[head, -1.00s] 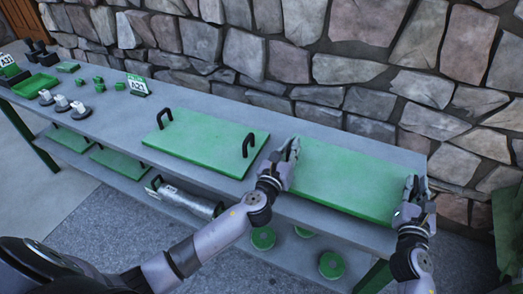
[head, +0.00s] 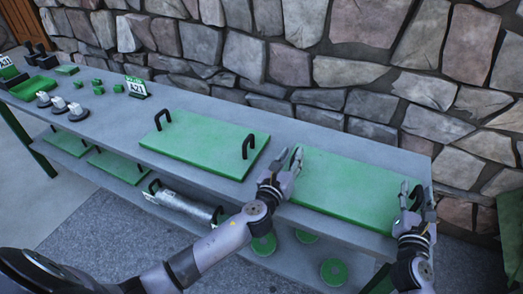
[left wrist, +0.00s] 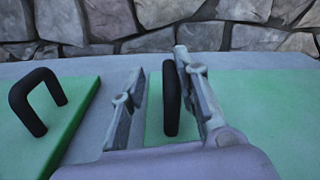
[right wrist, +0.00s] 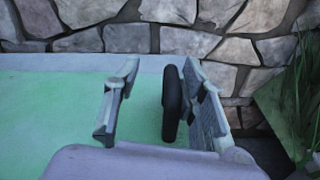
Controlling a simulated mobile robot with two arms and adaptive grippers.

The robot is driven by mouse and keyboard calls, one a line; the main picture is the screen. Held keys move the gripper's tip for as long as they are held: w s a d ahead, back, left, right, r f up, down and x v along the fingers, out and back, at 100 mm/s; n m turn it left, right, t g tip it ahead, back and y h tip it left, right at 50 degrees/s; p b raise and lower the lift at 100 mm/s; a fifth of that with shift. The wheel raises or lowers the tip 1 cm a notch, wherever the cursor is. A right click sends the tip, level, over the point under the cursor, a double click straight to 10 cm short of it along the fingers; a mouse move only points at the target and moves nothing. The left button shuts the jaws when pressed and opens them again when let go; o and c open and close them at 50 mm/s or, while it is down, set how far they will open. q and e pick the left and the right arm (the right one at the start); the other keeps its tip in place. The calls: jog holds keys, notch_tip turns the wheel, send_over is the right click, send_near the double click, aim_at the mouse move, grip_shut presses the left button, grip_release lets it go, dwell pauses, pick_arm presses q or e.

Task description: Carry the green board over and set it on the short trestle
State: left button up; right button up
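A green board (head: 345,188) with black end handles lies flat on the grey bench, between my two grippers. My left gripper (head: 284,172) is open at its left end. In the left wrist view the black handle (left wrist: 171,98) stands between the fingers, close to the right finger. My right gripper (head: 411,200) is open at its right end. In the right wrist view the other handle (right wrist: 172,103) stands between the fingers, close to the right finger. A second green board (head: 205,143) with two black handles lies to the left. I cannot identify the short trestle.
A stone wall (head: 340,70) runs behind the bench (head: 115,115). Small green blocks, grey-white parts and a sign (head: 136,87) stand at the left. A lower shelf holds boards, a metal cylinder (head: 188,205) and green discs (head: 333,270). Something green (head: 511,235) stands at the right edge.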

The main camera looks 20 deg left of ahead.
pick_arm(q)
jog(key=shift+o, duration=0.2)
jog(key=shift+r, duration=0.15)
jog(key=o, duration=0.7)
jog(key=shift+d, duration=0.1)
pick_arm(e)
jog(key=shift+f, duration=0.1)
pick_arm(q)
jog(key=shift+s, duration=0.2)
jog(key=s, duration=1.1)
jog(key=shift+s+a, duration=0.25)
jog(key=shift+s, duration=0.1)
pick_arm(e)
jog(key=shift+d, duration=0.1)
jog(key=shift+o, duration=0.5)
